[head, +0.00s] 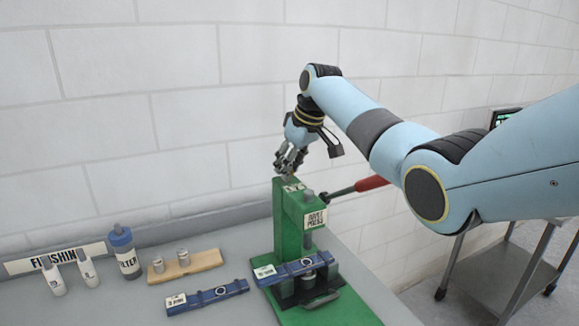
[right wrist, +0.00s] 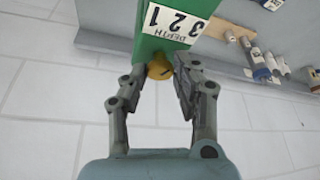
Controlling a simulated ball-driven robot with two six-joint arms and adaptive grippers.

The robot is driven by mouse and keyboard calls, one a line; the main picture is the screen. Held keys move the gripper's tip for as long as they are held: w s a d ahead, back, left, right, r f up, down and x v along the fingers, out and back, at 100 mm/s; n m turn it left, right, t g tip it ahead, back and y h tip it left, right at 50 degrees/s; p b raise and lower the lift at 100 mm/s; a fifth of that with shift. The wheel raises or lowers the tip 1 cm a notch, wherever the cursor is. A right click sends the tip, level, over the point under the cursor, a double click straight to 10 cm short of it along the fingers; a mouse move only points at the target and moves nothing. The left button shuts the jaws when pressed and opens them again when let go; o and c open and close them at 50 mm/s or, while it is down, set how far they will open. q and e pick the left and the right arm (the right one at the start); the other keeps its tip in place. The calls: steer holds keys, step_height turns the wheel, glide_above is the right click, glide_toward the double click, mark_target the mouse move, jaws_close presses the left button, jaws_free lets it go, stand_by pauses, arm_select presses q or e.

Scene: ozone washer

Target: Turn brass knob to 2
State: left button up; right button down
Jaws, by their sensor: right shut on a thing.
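The brass knob (right wrist: 159,70) sits at the top end of the green press, beside a white plate (right wrist: 174,22) reading DEPTH with 1, 2 and 3, upside down in the right wrist view. A dark line marks the knob's face; which number it points to I cannot tell. My right gripper (right wrist: 158,76) is shut on the knob, with a finger on either side. In the head view my right gripper (head: 287,170) reaches down to the top of the green press (head: 286,215), mostly hiding the knob. My left gripper is not in view.
The press has a red-handled lever (head: 370,184) at its right. A blue bar (head: 292,269) lies in it, and another blue bar (head: 208,297) lies on the bench. A blue-capped FILTER bottle (head: 126,255), a wooden block (head: 190,268) and small white bottles stand left. A wall is behind.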

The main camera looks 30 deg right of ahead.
steer(key=shift+w+d+n+g+y+b, duration=0.15)
steer(key=shift+n+y, duration=0.25)
steer(key=shift+n, duration=0.75)
steer(key=shift+s+a+n+g+y+b, duration=0.1)
steer(key=shift+n+g+y+b, duration=0.25)
steer(key=shift+n, duration=0.8)
steer(key=c, duration=1)
jaws_free()
steer(key=shift+d, duration=0.1)
steer(key=v, duration=1.2)
steer(key=shift+w, duration=0.1)
steer(key=shift+f, duration=0.1)
